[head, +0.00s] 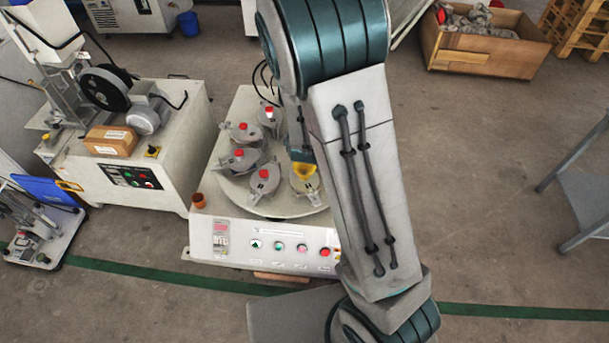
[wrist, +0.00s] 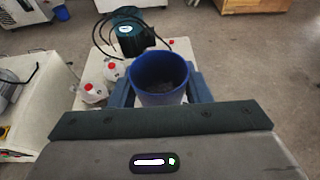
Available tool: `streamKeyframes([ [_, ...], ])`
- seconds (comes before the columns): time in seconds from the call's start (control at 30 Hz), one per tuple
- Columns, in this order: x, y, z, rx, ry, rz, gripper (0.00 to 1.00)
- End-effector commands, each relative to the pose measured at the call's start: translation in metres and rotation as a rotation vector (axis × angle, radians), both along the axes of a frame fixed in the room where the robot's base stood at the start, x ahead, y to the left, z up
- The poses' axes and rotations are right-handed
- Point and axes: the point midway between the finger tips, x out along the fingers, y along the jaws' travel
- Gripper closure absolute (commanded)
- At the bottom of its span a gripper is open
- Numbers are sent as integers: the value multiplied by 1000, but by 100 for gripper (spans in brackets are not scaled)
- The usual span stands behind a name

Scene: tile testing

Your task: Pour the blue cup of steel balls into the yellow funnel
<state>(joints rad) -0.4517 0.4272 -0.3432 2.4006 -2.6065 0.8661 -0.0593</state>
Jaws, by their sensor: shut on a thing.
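The blue cup (wrist: 160,72) is close in front of the wrist camera, with its open top and dark contents showing. The contents are too dark and small to make out as single balls. My gripper (wrist: 162,88) is shut on the cup, one finger on each side, and the cup looks about upright. The yellow funnel (head: 303,170) sits at the right of the round turntable (head: 285,207), close to my arm in the head view. The funnel does not show in the wrist view. My arm hides my gripper and the cup in the head view.
Several grey pots with red knobs (head: 238,153) stand around the turntable. A small brown cup (head: 198,201) is at the machine's left corner. A white machine with a motor (head: 145,118) stands to the left. A wooden crate (head: 480,62) is at the back right. Open floor lies right of my arm.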

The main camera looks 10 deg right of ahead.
Motion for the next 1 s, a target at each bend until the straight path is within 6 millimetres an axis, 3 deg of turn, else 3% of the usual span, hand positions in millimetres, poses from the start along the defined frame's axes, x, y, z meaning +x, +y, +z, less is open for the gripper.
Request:
streamKeyframes([
  [0.03,1,-2,-22,-1,-1,-6,84],
  [1.0,18,-37,-225,-7,1,-91,84],
])
